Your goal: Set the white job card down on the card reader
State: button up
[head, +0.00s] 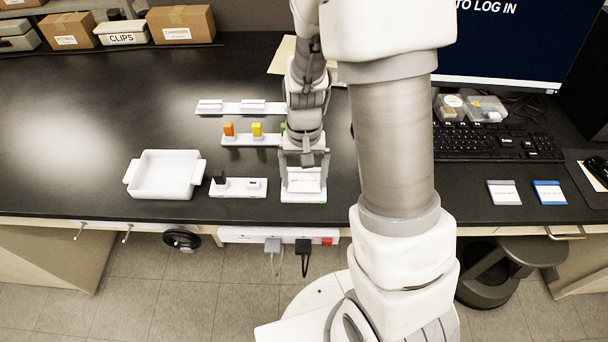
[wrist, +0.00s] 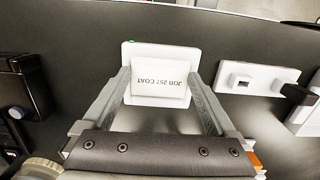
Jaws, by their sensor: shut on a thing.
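The white job card (wrist: 160,88), printed "JOB 257 COAT", is between the two fingers of my gripper (wrist: 160,78) in the wrist view. My gripper is shut on it. Behind the card is the white card reader (wrist: 158,49) with a small green light; the card covers much of its middle. In the head view my gripper (head: 304,166) is straight over the reader (head: 304,198), near the bench's front edge. I cannot tell whether the card touches the reader.
A white socket block (head: 250,188) with a dark plug stands just left of the reader, then a white tray (head: 166,174). Behind are racks with orange and yellow pieces (head: 243,139). Two cards (head: 503,193) (head: 549,193) lie at right by the keyboard (head: 498,143).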

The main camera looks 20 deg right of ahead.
jog(key=shift+f, duration=0.1)
jog(key=o, duration=1)
jog(key=shift+c, duration=0.2)
notch_tip(320, 180, up, 11)
jog(key=p, duration=0.1)
notch_tip(320, 180, up, 10)
jog(key=n+t, duration=0.2)
jog(key=t, duration=0.1)
send_over(304, 181)
jog(key=s, duration=0.6)
jog(key=s+r+n+t, duration=0.1)
jog(key=s+r+t, duration=0.2)
jog(key=s, duration=0.4)
jog(key=shift+r+n+t, duration=0.3)
jog(key=shift+r, duration=0.6)
jog(key=shift+s, duration=0.1)
